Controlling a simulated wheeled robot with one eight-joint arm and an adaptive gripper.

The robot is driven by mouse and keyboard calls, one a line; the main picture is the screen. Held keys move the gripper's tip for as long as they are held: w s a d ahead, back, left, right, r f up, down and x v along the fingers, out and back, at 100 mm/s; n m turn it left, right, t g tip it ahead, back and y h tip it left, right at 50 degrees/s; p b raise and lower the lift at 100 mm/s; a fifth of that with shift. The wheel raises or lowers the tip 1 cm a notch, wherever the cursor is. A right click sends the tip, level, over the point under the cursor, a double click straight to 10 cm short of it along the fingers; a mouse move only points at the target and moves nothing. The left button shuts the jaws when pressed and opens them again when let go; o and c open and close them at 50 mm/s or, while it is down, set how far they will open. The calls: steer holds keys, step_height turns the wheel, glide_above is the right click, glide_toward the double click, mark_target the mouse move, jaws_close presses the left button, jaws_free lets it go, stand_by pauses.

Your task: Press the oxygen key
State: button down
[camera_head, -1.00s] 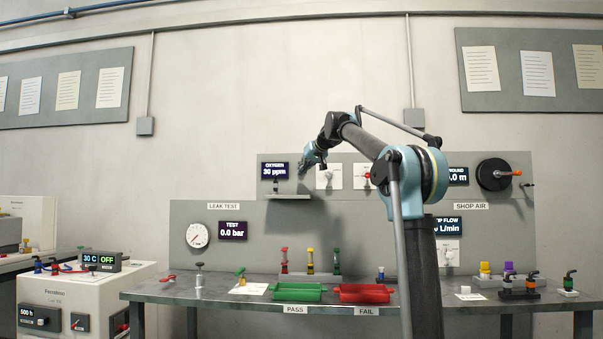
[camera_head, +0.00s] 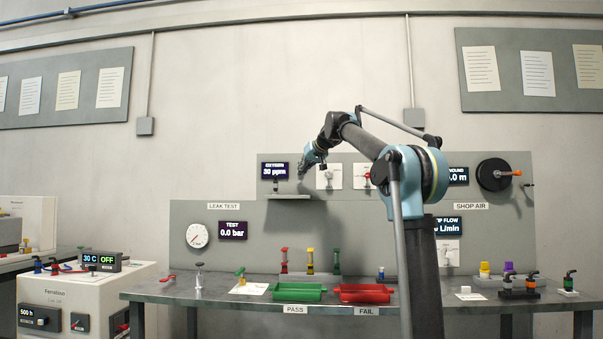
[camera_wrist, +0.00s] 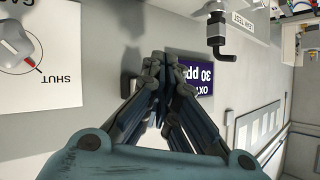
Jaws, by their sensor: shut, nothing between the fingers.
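The oxygen display (camera_head: 275,170) reads 30 ppm on the upper left of the raised grey panel. It also shows upside down in the wrist view (camera_wrist: 192,72), partly covered by my fingers. My gripper (camera_head: 301,174) is just right of the display, above a small shelf (camera_head: 288,197). In the wrist view my gripper (camera_wrist: 162,75) has its fingertips together with nothing held. A dark edge (camera_wrist: 127,84) shows beside the fingertips; I cannot tell whether it is the oxygen key. No key is clearly visible.
A white SHUT plate with a knob (camera_wrist: 22,50) is close at the left of the wrist view. A grey fitting with a black handle (camera_wrist: 220,40) stands near the display. The bench below holds a green tray (camera_head: 299,293) and a red tray (camera_head: 363,293).

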steer(key=shift+w, duration=0.15)
steer(key=shift+w, duration=0.2)
steer(key=shift+w, duration=0.5)
stand_by(1.1)
steer(key=shift+s, duration=0.95)
steer(key=s, duration=0.5)
steer(key=shift+a, duration=0.1)
stand_by(0.3)
stand_by(0.7)
